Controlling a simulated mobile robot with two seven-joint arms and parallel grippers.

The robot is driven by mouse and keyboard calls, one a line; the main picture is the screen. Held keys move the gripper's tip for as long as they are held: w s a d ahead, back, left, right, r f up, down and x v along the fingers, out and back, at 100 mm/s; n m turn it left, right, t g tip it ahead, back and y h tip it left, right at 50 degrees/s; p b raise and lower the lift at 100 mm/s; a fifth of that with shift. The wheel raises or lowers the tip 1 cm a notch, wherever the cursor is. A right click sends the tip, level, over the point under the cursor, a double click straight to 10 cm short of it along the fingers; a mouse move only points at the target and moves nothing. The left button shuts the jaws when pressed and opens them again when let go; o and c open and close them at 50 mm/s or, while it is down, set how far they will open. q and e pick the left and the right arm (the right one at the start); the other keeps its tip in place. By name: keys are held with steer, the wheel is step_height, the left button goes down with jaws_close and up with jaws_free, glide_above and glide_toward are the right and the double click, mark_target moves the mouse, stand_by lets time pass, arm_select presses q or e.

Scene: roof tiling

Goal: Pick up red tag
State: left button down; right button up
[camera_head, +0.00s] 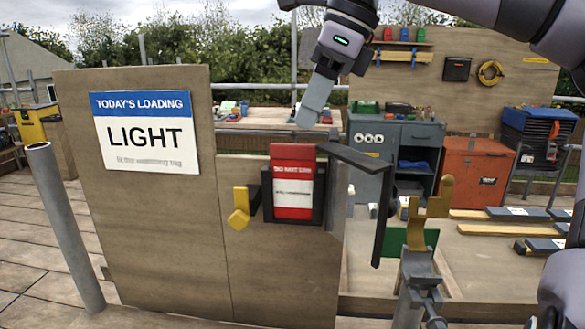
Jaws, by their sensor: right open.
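The red tag (292,162) is a red card with a white label panel. It sits upright in a black holder (268,205) on the front of a wooden panel. My right gripper (309,116) reaches in from the top and points down, with its fingertips just above the tag's top edge in the picture. It is seen nearly edge-on, open, with nothing between its fingers. I cannot tell how far it is in depth from the tag.
A sign reading "LIGHT" (146,132) is on the panel's left. A yellow piece (239,208) sits left of the holder, and a dark bent bar (379,215) juts out on its right. A grey pole (65,230) stands at left. Cabinets (407,135) stand behind.

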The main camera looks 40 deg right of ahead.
mark_target(291, 144)
steer(key=shift+w+x, duration=0.2)
steer(key=shift+x, duration=3.35)
steer(key=shift+a+r, duration=0.1)
jaws_close()
